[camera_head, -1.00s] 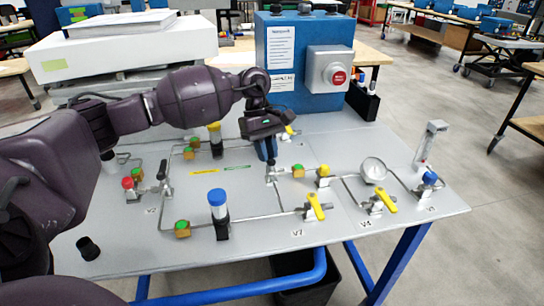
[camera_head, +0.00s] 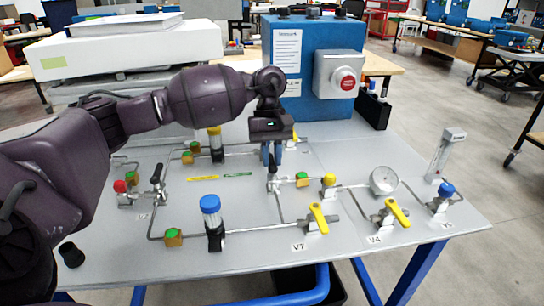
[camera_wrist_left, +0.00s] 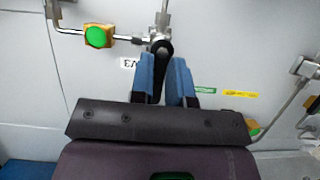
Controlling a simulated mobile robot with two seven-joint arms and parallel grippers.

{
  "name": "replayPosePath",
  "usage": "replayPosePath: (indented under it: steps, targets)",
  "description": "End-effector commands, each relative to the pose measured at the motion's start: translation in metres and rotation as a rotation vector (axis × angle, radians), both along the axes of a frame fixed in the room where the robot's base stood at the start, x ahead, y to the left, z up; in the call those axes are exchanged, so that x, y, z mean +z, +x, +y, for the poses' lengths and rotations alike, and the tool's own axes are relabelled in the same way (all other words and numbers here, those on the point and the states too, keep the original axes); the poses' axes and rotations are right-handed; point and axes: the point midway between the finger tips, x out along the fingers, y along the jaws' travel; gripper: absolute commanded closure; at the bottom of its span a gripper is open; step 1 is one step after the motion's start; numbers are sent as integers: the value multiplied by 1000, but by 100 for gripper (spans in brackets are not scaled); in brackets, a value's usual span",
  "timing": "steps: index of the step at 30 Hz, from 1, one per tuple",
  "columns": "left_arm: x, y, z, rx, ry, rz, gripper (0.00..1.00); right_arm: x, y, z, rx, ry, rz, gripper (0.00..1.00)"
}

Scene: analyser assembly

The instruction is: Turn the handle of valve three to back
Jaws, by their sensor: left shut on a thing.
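Valve three (camera_head: 273,183) is a small metal valve on the grey panel's pipework, left of a green-topped brass fitting (camera_head: 302,179). Its black handle (camera_wrist_left: 161,49) shows between the blue fingers in the left wrist view, beside the V3 label (camera_wrist_left: 128,63). My left gripper (camera_head: 271,163) points down at the valve from above and is shut on the handle. The same gripper (camera_wrist_left: 166,62) fills the lower part of the wrist view. In the head view the fingers hide most of the handle. My right gripper is not in view.
Yellow-handled valves V7 (camera_head: 317,217) and V4 (camera_head: 397,212) stand to the right. A blue-capped cylinder (camera_head: 211,222) stands front left, and a round gauge (camera_head: 384,180) to the right. A blue box with a red button (camera_head: 348,84) stands behind.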

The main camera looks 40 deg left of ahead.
Motion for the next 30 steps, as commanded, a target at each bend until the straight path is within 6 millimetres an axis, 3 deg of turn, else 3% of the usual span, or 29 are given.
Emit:
replayPosePath:
  steps: [4, 5, 9, 10, 20, 30]
  targets:
    - [0, 0, 0, -2, -1, -1, 100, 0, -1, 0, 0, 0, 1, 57]
    - [0, 0, 0, -2, -1, -1, 80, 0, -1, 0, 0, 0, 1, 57]
    - [0, 0, 0, -1, 0, 0, 59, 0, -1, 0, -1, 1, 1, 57]
    - [0, 0, 0, -1, 0, 0, 57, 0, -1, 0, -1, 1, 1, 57]
    - [4, 1, 1, 1, 0, -2, 57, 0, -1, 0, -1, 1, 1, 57]
    - [53, 14, 15, 2, -1, -7, 57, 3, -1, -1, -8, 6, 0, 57]
